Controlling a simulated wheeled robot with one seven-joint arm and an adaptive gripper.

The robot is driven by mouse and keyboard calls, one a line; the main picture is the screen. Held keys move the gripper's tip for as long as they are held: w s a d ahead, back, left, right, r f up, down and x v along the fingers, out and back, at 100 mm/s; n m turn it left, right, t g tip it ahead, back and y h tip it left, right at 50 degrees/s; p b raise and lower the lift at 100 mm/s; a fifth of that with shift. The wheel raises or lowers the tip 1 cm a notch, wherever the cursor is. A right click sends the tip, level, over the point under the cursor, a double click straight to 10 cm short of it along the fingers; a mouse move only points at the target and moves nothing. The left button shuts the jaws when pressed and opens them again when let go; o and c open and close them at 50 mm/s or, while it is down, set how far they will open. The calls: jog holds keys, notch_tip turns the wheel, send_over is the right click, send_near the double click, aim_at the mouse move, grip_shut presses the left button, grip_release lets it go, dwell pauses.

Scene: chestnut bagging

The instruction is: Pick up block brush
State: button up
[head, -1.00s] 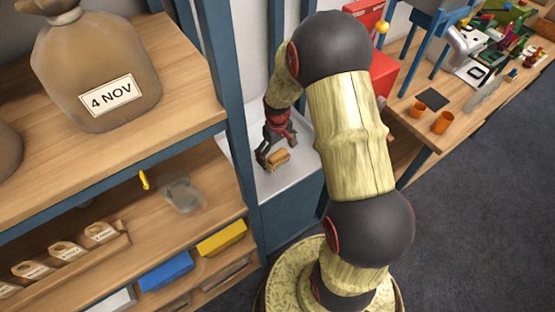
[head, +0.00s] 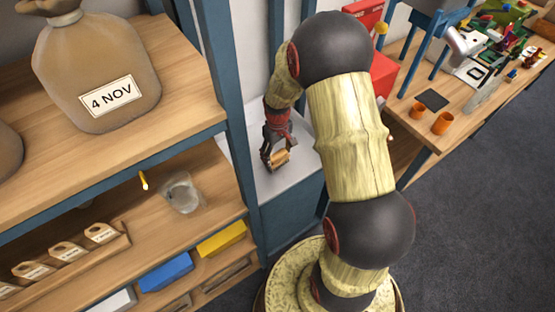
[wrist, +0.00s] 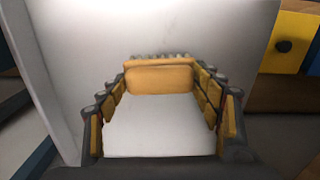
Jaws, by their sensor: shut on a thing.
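The block brush (head: 281,157) is a small tan wooden block over the white surface (head: 296,180) between the shelf and the workbench. In the wrist view the brush (wrist: 160,79) lies across the far end of the jaws, with a row of bristle tufts along its far edge. My gripper (head: 274,160) points down and its fingers are at the two sides of the brush. In the wrist view my gripper (wrist: 161,95) has its padded fingers closed against the brush's ends. I cannot tell whether the brush is clear of the surface.
A wooden shelf (head: 150,220) on the left holds a sack (head: 95,65) labelled 4 NOV, a glass jar (head: 182,192) and several small bags. A blue post (head: 228,110) stands close left of my gripper. A workbench (head: 440,120) with orange cups (head: 442,123) is on the right.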

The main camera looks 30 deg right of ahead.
aim_at(278, 157)
jog(key=shift+s+a+f, duration=0.1)
jog(key=shift+s+f, duration=0.15)
jog(key=shift+f, duration=0.05)
jog(key=shift+c, duration=0.5)
jog(key=shift+r, duration=0.3)
jog(key=r, duration=0.2)
jog(key=r+p, duration=0.1)
jog(key=shift+s+r, duration=0.2)
jog(key=shift+r, duration=0.15)
jog(key=s+a+r+p, duration=0.3)
jog(key=s+r, duration=0.6)
jog(key=s, duration=0.3)
jog(key=shift+s+a+p, duration=0.3)
jog(key=shift+a, duration=0.15)
